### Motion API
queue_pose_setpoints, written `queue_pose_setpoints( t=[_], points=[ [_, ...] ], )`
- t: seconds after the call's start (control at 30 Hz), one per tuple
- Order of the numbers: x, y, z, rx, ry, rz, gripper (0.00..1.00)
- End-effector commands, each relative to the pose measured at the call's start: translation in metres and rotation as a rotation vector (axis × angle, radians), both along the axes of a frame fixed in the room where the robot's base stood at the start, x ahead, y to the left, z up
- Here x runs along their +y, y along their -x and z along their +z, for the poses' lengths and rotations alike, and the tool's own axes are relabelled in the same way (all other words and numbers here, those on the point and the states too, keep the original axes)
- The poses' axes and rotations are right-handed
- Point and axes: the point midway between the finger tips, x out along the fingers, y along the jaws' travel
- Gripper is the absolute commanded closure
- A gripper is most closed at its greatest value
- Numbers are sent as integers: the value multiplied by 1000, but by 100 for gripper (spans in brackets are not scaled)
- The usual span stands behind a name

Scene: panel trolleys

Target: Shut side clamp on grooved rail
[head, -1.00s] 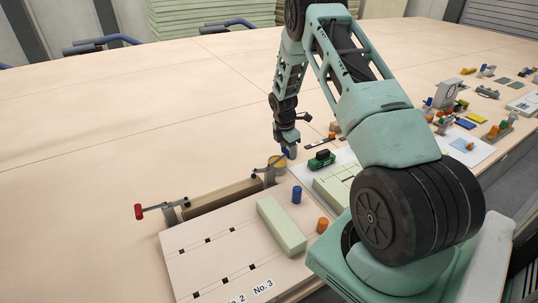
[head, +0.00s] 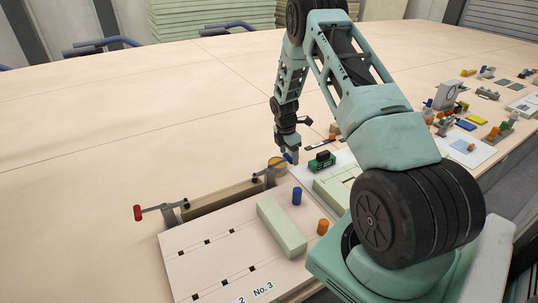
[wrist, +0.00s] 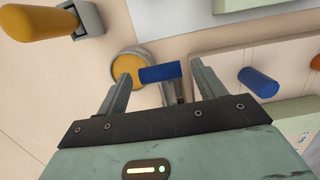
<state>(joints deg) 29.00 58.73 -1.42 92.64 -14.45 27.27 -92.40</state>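A long brown rail (head: 222,197) lies along the back edge of the pale board in the head view, its groove too small to make out. A clamp with a red handle (head: 137,213) stands at its left end, the handle sticking out to the left. A grey clamp (head: 270,176) with a blue handle (head: 288,159) is at its right end. My gripper (head: 290,157) is over this blue handle. In the wrist view the blue handle (wrist: 160,73) lies crosswise between my two open fingers (wrist: 163,75), with a gap seen on each side. The clamp's jaw is mostly hidden.
A yellow-topped round tin (wrist: 128,63) is close beside the left finger. The board (head: 205,262) carries a pale green block (head: 281,226), a blue peg (head: 297,196) and an orange peg (head: 322,227). A green toy-like part (head: 321,161) is to the right.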

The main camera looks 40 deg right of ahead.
Motion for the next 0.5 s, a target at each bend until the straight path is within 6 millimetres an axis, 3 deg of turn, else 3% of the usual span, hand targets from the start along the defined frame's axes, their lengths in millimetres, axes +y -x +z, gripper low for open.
queue_pose_setpoints(
  t=[0.5],
  points=[
    [4,-1,28,0,-1,-1,31]
  ],
)
